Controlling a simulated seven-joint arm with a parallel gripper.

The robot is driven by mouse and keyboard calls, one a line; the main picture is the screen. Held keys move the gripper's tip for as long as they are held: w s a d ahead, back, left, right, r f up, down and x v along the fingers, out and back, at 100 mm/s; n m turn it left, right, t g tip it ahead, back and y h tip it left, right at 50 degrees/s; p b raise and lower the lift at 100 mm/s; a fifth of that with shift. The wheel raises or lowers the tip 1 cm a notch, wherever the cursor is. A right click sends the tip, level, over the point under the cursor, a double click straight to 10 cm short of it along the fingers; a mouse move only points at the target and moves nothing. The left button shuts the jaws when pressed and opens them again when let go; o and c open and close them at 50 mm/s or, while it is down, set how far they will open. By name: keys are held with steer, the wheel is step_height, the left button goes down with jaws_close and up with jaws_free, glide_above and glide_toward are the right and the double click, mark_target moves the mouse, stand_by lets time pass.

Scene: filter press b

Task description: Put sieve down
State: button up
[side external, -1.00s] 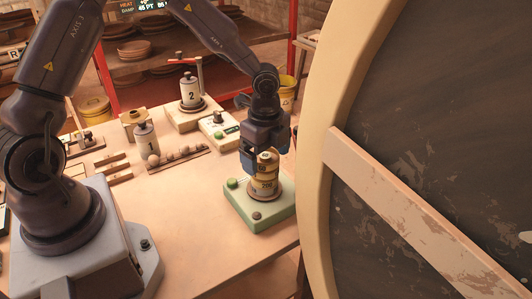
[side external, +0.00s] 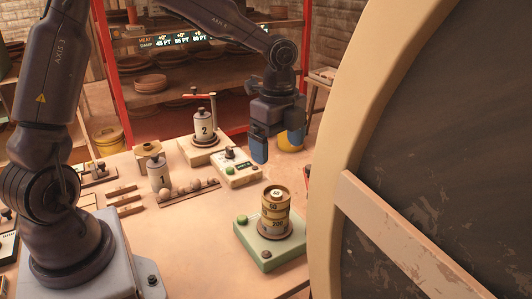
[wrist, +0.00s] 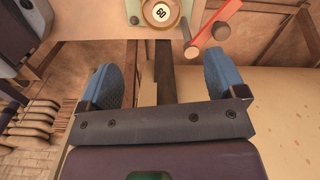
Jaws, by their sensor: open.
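A stack of round brass-coloured sieves, marked 60 and 200 (side external: 276,212), stands upright on a green base (side external: 247,240) at the table's front right. The upper sieve's round top, marked 60 (wrist: 161,12), shows at the upper edge of the wrist view. My gripper (side external: 277,148) is open and empty, its blue fingers spread. It is raised above and apart from the stack. In the wrist view nothing is held between the fingers (wrist: 166,85).
A canister marked 1 (side external: 158,177) and a rack of round pieces (side external: 190,191) are further left. A large round frame (side external: 345,130) rises close on the right.

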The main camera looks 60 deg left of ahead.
steer(key=s+r+n+t, duration=0.2)
steer(key=s+r+n, duration=0.3)
steer(key=s+n, duration=0.3)
steer(key=s+r+n+t, duration=0.3)
steer(key=s+r+n, duration=0.2)
steer(key=s, duration=0.6)
steer(key=n, duration=0.2)
steer(key=shift+r+n+t, duration=0.2)
steer(key=shift+n+t, duration=0.1)
steer(key=shift+n, duration=0.1)
steer(key=shift+c, duration=0.5)
